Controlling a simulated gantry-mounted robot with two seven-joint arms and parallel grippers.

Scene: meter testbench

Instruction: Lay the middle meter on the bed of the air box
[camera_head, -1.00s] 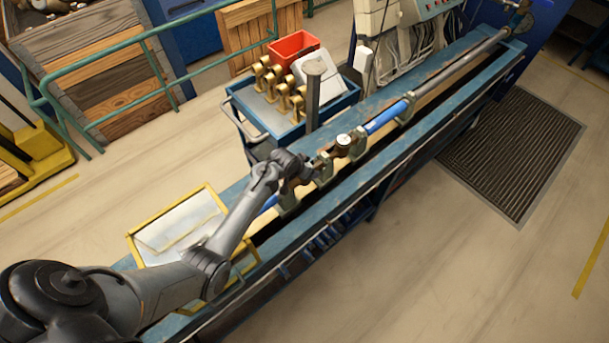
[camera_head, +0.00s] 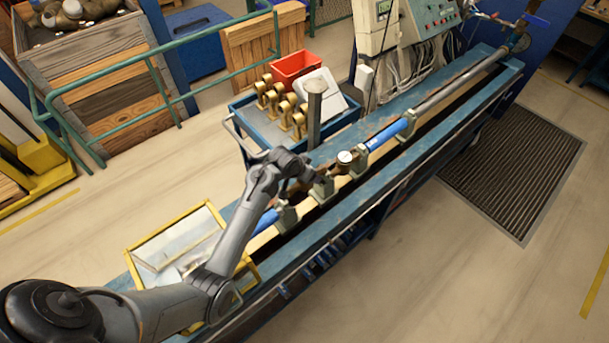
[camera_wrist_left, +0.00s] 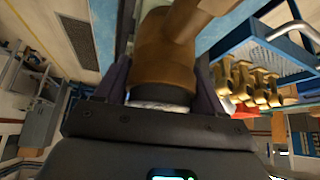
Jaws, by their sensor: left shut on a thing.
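My left gripper (camera_head: 312,180) is over the bench, just left of the brass meter with the white round dial (camera_head: 345,158), which sits in the pipe line. In the left wrist view the fingers (camera_wrist_left: 165,85) are shut on a brass meter (camera_wrist_left: 165,50), with a pale rim at its near end. In the head view the wrist mostly hides the held meter. The air box (camera_head: 208,204) has a yellow frame and a clear, glassy top; it stands at the near left end of the bench, partly behind my left arm. My right gripper is not in view.
The blue bench (camera_head: 425,165) runs diagonally, with clamps and blue pipe pieces (camera_head: 388,137) along it. A grey post (camera_head: 314,115) rises close behind the gripper. A blue cart (camera_head: 258,118) behind holds several brass meters (camera_head: 283,112) and a red bin (camera_head: 294,68).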

